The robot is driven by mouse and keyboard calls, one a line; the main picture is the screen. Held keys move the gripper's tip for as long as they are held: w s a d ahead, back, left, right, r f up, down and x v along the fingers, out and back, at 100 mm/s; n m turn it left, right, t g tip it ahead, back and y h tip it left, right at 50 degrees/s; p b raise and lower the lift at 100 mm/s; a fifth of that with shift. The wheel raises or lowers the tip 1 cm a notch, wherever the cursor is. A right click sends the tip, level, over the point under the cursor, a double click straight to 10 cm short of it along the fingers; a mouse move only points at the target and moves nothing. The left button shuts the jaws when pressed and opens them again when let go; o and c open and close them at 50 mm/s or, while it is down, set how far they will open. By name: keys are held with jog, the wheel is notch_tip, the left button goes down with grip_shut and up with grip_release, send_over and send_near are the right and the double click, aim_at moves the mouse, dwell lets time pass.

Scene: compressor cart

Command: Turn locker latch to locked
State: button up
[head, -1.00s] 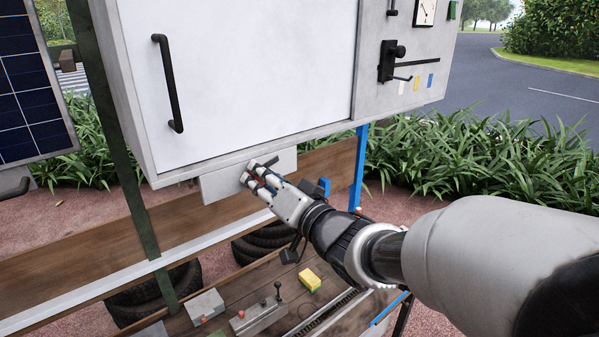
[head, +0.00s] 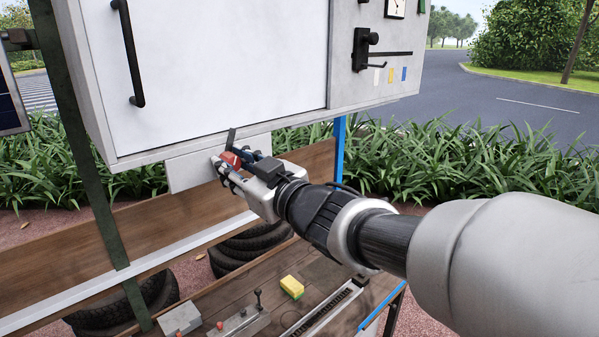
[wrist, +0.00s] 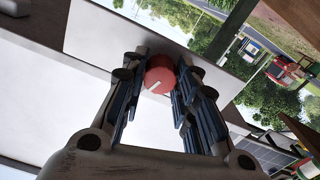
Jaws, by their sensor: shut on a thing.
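The white locker door (head: 215,70) has a black vertical handle (head: 128,50). A pale plate (head: 190,172) hangs below the locker's bottom edge. A red round latch knob (wrist: 160,75) with a short white mark sits in front of this plate. It also shows as a small red patch in the head view (head: 232,160). My gripper (head: 236,163) is shut on the red knob, with one dark finger on each side in the wrist view (wrist: 157,92). The fingers partly hide the knob in the head view. A dark bar sticks up above the fingers.
Below is a wooden deck (head: 245,285) with a yellow sponge-like block (head: 292,287), a grey lever box (head: 240,325) and tyres (head: 240,250). A blue post (head: 340,155) stands right of my gripper. A black switch (head: 362,48) is on the right panel.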

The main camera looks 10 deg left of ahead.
jog(key=shift+n+b, duration=1.05)
jog(key=shift+n, duration=0.85)
jog(key=o, duration=1.1)
jog(key=shift+c, duration=0.2)
jog(key=shift+d, duration=0.1)
jog(key=v, duration=1.2)
